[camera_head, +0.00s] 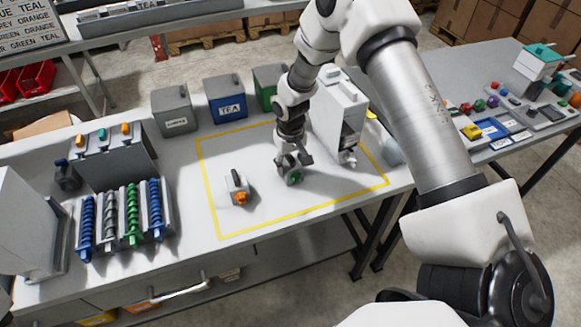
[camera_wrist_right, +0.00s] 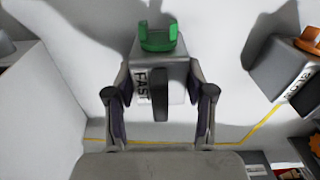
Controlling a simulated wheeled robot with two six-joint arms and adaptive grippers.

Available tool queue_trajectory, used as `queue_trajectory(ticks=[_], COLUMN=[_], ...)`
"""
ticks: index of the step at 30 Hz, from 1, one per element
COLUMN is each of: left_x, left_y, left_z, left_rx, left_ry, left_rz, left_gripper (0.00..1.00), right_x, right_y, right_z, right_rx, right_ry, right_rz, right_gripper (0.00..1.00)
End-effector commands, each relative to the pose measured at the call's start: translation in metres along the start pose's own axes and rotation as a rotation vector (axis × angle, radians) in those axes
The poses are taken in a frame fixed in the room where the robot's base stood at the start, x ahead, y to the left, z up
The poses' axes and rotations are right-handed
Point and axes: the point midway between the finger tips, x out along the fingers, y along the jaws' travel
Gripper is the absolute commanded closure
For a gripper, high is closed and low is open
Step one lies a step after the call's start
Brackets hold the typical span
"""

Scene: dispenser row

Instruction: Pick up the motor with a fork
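A grey motor (camera_wrist_right: 178,75) marked FAST with a green two-pronged fork (camera_wrist_right: 158,38) on its end sits between the fingers of my right gripper (camera_wrist_right: 160,85). A dark upright grip (camera_wrist_right: 160,96) on the motor stands between the fingers, with a gap on both sides. The fingers are spread wide, close to the motor's sides; contact is unclear. In the head view my right gripper (camera_head: 294,164) is low over the table and mostly hides this motor, with the green fork (camera_head: 295,177) showing. A second motor (camera_head: 237,183), with an orange end, stands to the left; the right wrist view shows it marked SLOW (camera_wrist_right: 286,68). My left gripper is out of view.
A yellow outline (camera_head: 207,192) marks the work area. A white dispenser (camera_head: 340,108) stands close right of my right gripper. Grey, blue TEA (camera_head: 226,98) and green bins stand behind. Coloured augers (camera_head: 132,215) lie at left. The table front inside the outline is clear.

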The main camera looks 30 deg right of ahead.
Motion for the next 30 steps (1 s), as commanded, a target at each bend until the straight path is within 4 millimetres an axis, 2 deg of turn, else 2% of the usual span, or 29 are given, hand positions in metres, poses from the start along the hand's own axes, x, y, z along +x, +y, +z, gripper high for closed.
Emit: queue_trajectory(ticks=[13, 17, 21, 26, 30], left_x=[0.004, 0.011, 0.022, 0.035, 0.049], left_y=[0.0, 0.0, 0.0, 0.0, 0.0], left_z=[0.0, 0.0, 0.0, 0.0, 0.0], left_rx=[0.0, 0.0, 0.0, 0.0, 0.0], left_ry=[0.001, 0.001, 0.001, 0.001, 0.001], left_rz=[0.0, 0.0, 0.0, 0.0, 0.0], left_gripper=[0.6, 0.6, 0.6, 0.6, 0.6], right_x=[-0.003, -0.014, -0.033, -0.035, -0.038], right_y=[0.0, 0.0, 0.0, -0.019, -0.04], right_z=[0.0, -0.001, -0.001, 0.029, 0.063], right_rx=[0.0, 0.0, 0.0, -0.004, -0.005], right_ry=[0.0, 0.003, 0.004, 0.0, 0.001], right_rz=[0.0, -0.001, -0.001, 0.001, 0.003], right_gripper=[0.98, 0.98, 0.98, 0.98, 0.98])
